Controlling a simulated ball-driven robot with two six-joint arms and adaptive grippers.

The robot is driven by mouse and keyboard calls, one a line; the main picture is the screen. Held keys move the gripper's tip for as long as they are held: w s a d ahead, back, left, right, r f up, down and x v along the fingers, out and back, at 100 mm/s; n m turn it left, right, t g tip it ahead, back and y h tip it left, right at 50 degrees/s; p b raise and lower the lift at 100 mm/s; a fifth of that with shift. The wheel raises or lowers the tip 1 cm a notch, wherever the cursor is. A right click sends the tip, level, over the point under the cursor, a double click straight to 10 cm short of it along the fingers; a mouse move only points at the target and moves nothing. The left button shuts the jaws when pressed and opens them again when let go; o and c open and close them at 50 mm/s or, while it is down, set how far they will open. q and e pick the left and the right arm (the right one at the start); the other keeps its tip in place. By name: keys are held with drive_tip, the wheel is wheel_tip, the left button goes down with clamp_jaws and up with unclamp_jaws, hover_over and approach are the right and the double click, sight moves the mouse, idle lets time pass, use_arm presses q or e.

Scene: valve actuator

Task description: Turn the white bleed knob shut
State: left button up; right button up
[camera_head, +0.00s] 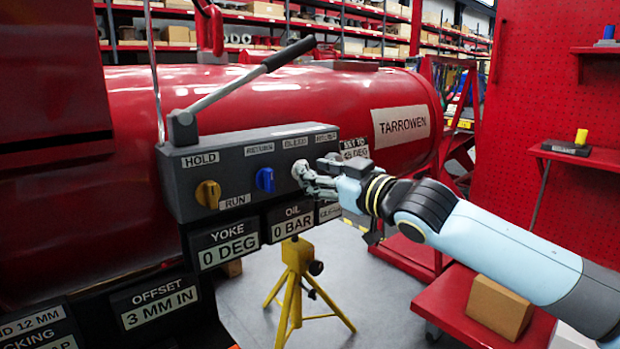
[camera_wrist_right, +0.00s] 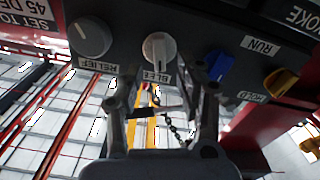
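The white bleed knob (camera_head: 298,170) is on the front of a dark grey control box (camera_head: 240,150), below the BLEED label. In the right wrist view the knob (camera_wrist_right: 159,48) is pale and round with a raised grip bar, and its label is partly covered. My right gripper (camera_head: 316,181) is at the knob from the right. In the right wrist view its two fingers (camera_wrist_right: 162,92) are spread apart, with the knob between and just beyond them. I cannot tell whether a finger touches it. My left gripper is out of view.
A blue knob (camera_head: 265,179) and a yellow knob (camera_head: 208,194) sit left of the white one. A grey relief knob (camera_wrist_right: 90,37) shows in the wrist view. A long lever (camera_head: 245,78) rises above the box. A yellow stand (camera_head: 297,270) is below.

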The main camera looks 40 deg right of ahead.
drive_tip(key=shift+w+a+b, duration=0.1)
drive_tip(key=shift+w+b, duration=0.3)
drive_tip(key=shift+w, duration=0.7)
clamp_jaws()
